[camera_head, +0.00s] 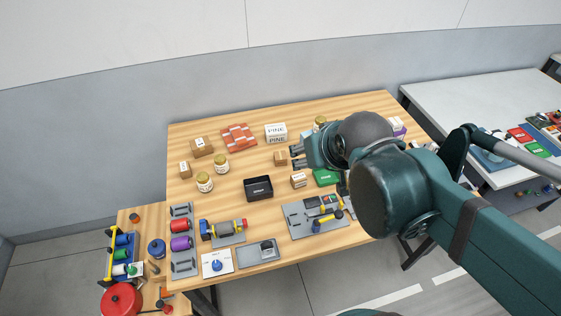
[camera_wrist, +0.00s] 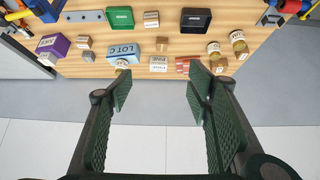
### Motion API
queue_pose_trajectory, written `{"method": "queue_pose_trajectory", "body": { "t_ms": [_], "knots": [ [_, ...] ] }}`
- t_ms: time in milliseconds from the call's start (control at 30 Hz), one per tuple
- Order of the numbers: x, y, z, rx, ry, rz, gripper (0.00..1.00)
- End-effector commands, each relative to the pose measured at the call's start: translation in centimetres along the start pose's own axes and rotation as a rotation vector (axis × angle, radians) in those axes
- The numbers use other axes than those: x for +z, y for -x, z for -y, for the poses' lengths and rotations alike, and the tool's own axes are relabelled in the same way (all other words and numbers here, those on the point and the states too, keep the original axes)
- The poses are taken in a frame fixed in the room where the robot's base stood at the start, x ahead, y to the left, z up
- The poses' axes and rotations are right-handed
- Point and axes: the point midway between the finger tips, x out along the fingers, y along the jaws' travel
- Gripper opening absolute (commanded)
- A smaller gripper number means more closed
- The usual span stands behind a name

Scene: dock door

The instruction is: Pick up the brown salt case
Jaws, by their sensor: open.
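Several brown boxes stand on the wooden table, and their labels are too small to read, so I cannot tell for certain which is the salt case. A small one (camera_head: 280,158) stands mid-table and also shows in the wrist view (camera_wrist: 162,44). A labelled one (camera_head: 298,180) stands nearer, right of the black tray; it shows at the top of the wrist view (camera_wrist: 151,19). Two more, a larger (camera_head: 201,146) and a smaller (camera_head: 185,169), stand at the left. My gripper (camera_head: 296,157) is open and empty, apart from the boxes in the wrist view (camera_wrist: 159,92).
A black tray (camera_head: 258,188), jars (camera_head: 221,164), a white PINE box (camera_head: 276,132) and an orange patterned block (camera_head: 239,137) stand around. Grey fixtures (camera_head: 318,215) line the front edge. My arm hides the table's right part. Bare wood (camera_head: 235,185) lies between the jars and tray.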

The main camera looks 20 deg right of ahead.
Motion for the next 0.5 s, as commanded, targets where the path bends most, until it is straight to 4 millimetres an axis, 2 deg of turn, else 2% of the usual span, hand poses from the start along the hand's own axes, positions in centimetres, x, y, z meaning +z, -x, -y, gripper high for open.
{"method": "queue_pose_trajectory", "body": {
  "t_ms": [33, 500],
  "knots": [
    [-0.1, -1.3, 0.0, 0.004, -0.002, -0.011, 0.50],
    [-3.1, -10.3, -0.6, 0.045, -0.025, -0.133, 0.50]
  ]
}}
